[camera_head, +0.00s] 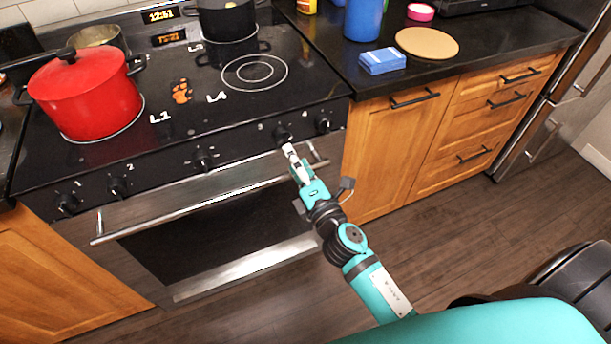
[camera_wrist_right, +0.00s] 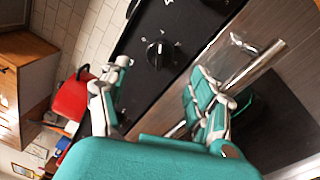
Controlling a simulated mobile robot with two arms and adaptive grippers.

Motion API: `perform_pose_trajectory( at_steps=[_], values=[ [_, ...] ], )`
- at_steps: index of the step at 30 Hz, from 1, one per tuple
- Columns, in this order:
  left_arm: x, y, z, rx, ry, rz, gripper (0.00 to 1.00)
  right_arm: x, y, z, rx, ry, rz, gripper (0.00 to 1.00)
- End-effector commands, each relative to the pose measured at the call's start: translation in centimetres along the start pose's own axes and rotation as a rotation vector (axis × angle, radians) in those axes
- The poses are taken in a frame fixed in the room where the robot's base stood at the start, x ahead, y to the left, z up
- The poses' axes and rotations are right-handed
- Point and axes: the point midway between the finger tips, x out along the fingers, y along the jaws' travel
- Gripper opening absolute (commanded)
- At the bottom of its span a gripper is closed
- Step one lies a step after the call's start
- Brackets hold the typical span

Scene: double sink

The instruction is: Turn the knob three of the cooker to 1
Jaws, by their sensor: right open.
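Knob 3 (camera_head: 283,132) is a black round dial on the cooker's front panel, under a white "3". A black dial (camera_wrist_right: 159,53) with a white pointer line shows beyond my fingers in the right wrist view; its printed mark is too blurred to read surely. My right gripper (camera_head: 291,152) is just in front of and below knob 3 in the head view. In the right wrist view the gripper (camera_wrist_right: 160,85) has its two fingers spread apart, with nothing between them and the dial ahead. My left gripper is not in view.
Knob 4 (camera_head: 323,125) is close on the right, and knobs 1 (camera_head: 68,203) and 2 (camera_head: 119,187) are farther left. The oven handle (camera_head: 200,200) runs below the panel, close to my right gripper. A red pot (camera_head: 85,100) stands on the hob.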

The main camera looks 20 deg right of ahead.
Motion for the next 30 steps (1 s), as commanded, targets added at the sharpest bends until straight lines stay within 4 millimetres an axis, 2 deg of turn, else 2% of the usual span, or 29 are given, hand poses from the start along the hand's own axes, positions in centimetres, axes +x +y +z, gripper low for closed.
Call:
perform_pose_trajectory(
  at_steps=[3,10,15,30],
  values=[
    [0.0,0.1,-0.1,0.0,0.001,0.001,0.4,-2.6,-0.1,0.0,0.004,-0.002,-0.005,0.63],
    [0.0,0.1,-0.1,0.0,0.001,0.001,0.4,-5.4,0.0,0.0,0.002,-0.003,-0.002,0.63],
    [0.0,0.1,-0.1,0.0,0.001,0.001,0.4,-5.9,0.0,0.0,-0.001,-0.001,-0.001,0.63],
    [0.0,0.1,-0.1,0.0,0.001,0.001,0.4,-5.9,-0.3,-0.1,0.008,0.002,-0.008,0.63]
  ],
)
